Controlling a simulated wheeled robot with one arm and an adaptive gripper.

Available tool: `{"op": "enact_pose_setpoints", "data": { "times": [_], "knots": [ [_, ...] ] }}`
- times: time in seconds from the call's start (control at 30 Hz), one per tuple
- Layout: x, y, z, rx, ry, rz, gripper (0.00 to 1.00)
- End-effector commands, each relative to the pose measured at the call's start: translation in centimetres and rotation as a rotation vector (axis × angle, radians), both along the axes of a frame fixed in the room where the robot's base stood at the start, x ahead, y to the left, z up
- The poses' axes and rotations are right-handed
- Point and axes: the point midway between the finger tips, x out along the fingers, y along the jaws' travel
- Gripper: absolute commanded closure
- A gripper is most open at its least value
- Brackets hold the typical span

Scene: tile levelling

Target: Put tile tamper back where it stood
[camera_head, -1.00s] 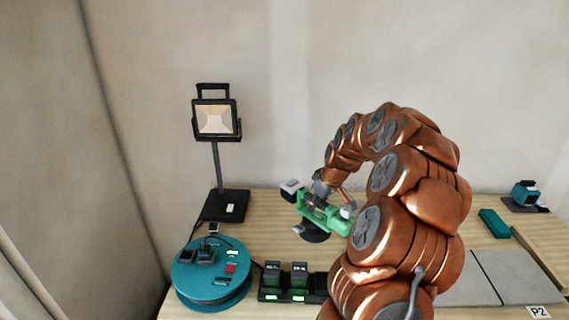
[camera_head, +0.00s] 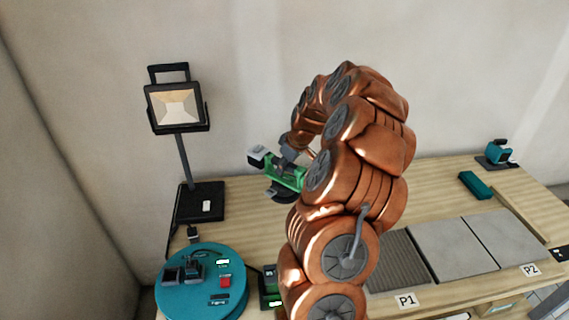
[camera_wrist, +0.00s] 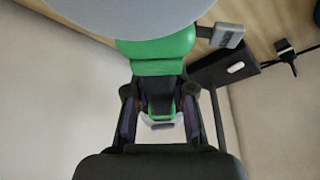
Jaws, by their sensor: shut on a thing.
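The tile tamper (camera_head: 284,178) is a green tool with a dark round pad below and a grey block at its left end. My gripper (camera_head: 294,158) is shut on it and holds it above the back of the workbench, apart from the top as far as I can tell. In the wrist view, its green body (camera_wrist: 155,52) sits between the fingers of my gripper (camera_wrist: 160,105), and a large pale grey disc covers the top of the picture. My arm hides part of the bench, and I cannot tell which spot the tamper came from.
A work light (camera_head: 178,108) stands at the back left, behind a teal cable reel (camera_head: 200,287). A charger (camera_head: 269,287) is partly hidden by my arm. Grey tiles (camera_head: 452,250) lie at right near labels P1 (camera_head: 406,300) and P2 (camera_head: 531,270). A teal block (camera_head: 475,185) and teal tool (camera_head: 497,152) lie beyond.

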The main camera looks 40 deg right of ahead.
Motion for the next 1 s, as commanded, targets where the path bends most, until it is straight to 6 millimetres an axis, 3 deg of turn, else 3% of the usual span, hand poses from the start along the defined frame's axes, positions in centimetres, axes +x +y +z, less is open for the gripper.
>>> {"op": "enact_pose_setpoints", "data": {
  "times": [0.53,1.0],
  "knots": [
    [-0.1,0.0,-3.6,0.002,0.001,-0.001,1.00],
    [-0.1,0.0,-4.0,0.001,0.000,-0.002,1.00]
  ]
}}
